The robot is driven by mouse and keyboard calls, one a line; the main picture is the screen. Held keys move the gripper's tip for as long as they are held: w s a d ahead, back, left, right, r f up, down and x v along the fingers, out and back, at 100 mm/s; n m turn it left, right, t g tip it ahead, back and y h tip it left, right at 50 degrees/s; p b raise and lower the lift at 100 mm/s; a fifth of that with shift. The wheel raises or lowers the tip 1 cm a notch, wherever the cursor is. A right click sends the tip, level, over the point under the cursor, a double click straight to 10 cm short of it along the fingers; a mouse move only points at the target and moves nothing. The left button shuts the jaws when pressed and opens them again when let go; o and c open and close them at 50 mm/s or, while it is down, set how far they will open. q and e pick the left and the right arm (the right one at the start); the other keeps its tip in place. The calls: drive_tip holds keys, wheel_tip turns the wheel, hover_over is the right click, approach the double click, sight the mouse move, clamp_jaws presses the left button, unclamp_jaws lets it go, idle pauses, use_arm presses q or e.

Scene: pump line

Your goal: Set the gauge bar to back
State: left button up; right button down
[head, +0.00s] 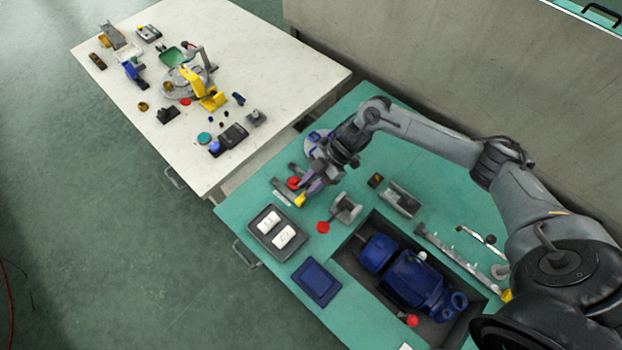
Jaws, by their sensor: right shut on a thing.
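My right gripper (312,186) reaches in from the right over the far left part of the green bench (240,208). It is shut on a small part that its fingers mostly hide. A red knob (293,183) and a yellow piece (300,200) show right beside the fingertips. I take the held part to be the gauge bar, but its shape and setting are too small and covered to read. My left gripper is not in view.
A grey tray with two white pieces (271,231), a blue tray (317,281) and a blue pump (412,281) in a dark recess lie nearby. A grey bracket with a red knob (344,208) stands close to the gripper. A cluttered white table (290,75) stands behind.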

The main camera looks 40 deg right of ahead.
drive_tip(key=c, duration=1.4)
unclamp_jaws()
drive_tip(key=shift+s, duration=0.1)
drive_tip(key=o, duration=0.5)
drive_tip(key=shift+s, duration=0.2)
drive_tip(key=shift+c, duration=0.2)
drive_tip(key=shift+w+d+r, duration=0.1)
drive_tip(key=v, duration=1)
drive_tip(key=shift+d+r+p, duration=0.2)
drive_tip(key=shift+r+p, duration=0.05)
drive_tip(key=shift+p, duration=0.1)
